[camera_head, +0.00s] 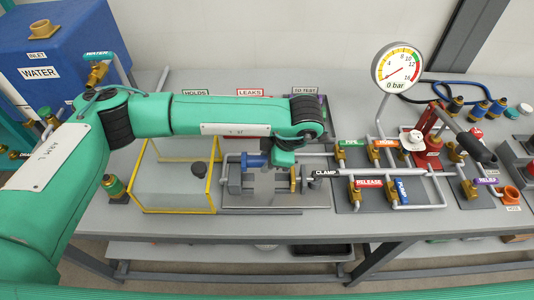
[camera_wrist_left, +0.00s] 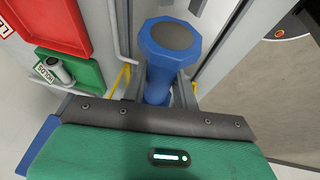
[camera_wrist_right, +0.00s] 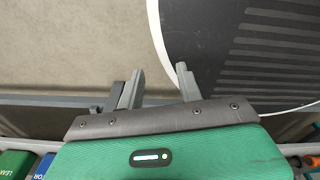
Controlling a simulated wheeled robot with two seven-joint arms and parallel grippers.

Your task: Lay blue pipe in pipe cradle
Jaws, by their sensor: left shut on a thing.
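The blue pipe (camera_head: 256,160) shows in part in the head view, lying roughly level above the grey test fixture at the middle of the bench. My left gripper (camera_head: 284,160) is shut on it and hides much of it. In the left wrist view the pipe's wide, faceted blue end with a dark face (camera_wrist_left: 172,36) points up and away, and its shaft runs down between the fingers (camera_wrist_left: 157,88). The pipe cradle seems to be the grey upright blocks (camera_head: 235,182) on that fixture; I cannot tell whether the pipe touches them. My right gripper (camera_wrist_right: 157,85) is open and empty.
A clear box with yellow edges (camera_head: 178,178) stands left of the fixture. The CLAMP rod (camera_head: 324,172), valves and pipework (camera_head: 395,172), and a pressure gauge (camera_head: 397,68) reading 0 bar are to its right. Floor and a dark round surface (camera_wrist_right: 245,50) show beyond the right gripper.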

